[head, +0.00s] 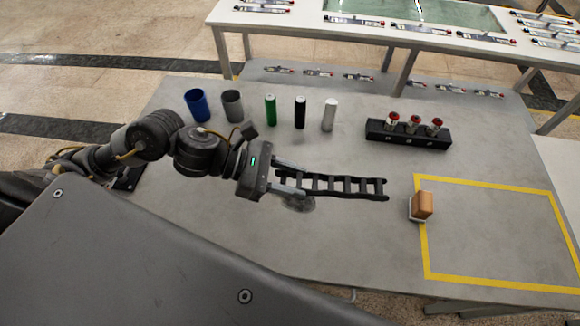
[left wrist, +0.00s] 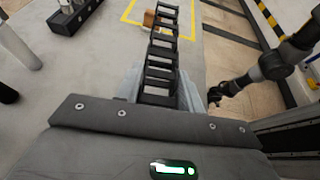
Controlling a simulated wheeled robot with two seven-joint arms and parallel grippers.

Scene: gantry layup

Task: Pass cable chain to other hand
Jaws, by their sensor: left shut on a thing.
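The black cable chain (head: 345,186) is a ladder-like strip held level above the grey table, pointing right in the head view. My left gripper (head: 287,178) is shut on its left end. In the left wrist view the chain (left wrist: 160,62) runs away from between the fingers of my left gripper (left wrist: 160,95). My right gripper (left wrist: 216,94) shows small and dark at the right of the left wrist view, apart from the chain; its jaws are too small to read. It is not seen in the head view.
A blue cup (head: 197,105), a grey cup (head: 232,106) and green, black and white cylinders stand at the back. A black rack (head: 408,136) holds red-topped pieces. An orange-brown block (head: 422,205) sits at the left edge of the yellow-outlined area (head: 490,279).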

